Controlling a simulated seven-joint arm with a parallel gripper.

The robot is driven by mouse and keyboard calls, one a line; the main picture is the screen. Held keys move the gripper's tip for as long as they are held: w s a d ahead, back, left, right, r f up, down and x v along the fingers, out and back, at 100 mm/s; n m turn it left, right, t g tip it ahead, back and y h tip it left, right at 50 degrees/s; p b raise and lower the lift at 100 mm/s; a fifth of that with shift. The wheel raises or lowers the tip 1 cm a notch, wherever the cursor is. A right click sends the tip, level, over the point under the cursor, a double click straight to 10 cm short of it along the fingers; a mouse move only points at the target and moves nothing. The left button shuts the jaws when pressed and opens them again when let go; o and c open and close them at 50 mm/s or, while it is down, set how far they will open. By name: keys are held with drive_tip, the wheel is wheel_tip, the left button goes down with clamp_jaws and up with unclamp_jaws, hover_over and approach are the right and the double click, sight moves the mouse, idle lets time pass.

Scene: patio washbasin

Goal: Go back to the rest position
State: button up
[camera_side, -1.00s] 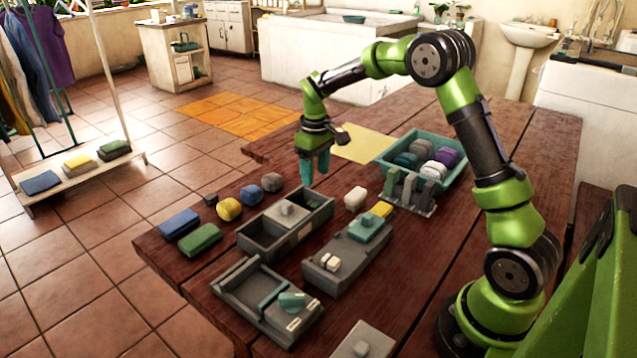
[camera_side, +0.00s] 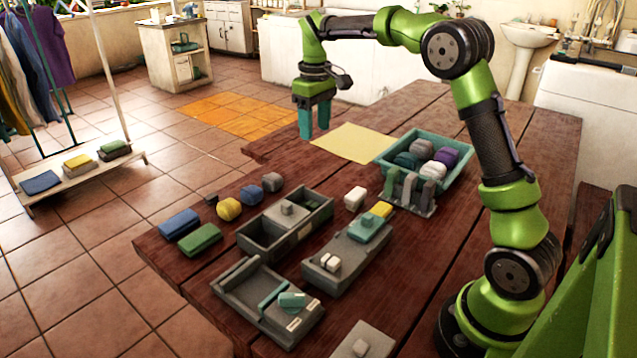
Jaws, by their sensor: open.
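My gripper (camera_side: 315,122) hangs over the far part of the wooden table, fingers pointing down. Its two teal fingers are apart with nothing between them. It is above the table top, left of the yellow sheet (camera_side: 352,143) and clear of all objects. My green and black arm arches from its base at the right front.
A teal crate (camera_side: 462,178) holds several rolled bundles. Grey trays (camera_side: 318,222) and boxes stand in the middle and front of the table (camera_side: 520,150). Blue (camera_side: 179,223) and green (camera_side: 200,239) bundles, yellow (camera_side: 228,209) and other lumps lie at the left edge.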

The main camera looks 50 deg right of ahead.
drive_tip(key=s+a+m+t, duration=0.1)
drive_tip(key=s+a+t, duration=0.1)
drive_tip(key=s+a, duration=0.3)
drive_tip(key=s+a+r+m+t+y, duration=0.1)
drive_tip(key=s+a, duration=0.3)
drive_tip(key=s, duration=0.6)
drive_tip(key=s+a+r+m+t+y, duration=0.1)
drive_tip(key=s+a+t, duration=0.3)
drive_tip(key=s, duration=0.4)
drive_tip(key=shift+s+a+m, duration=0.3)
drive_tip(key=shift+a+m, duration=0.2)
drive_tip(key=shift+a, duration=0.35)
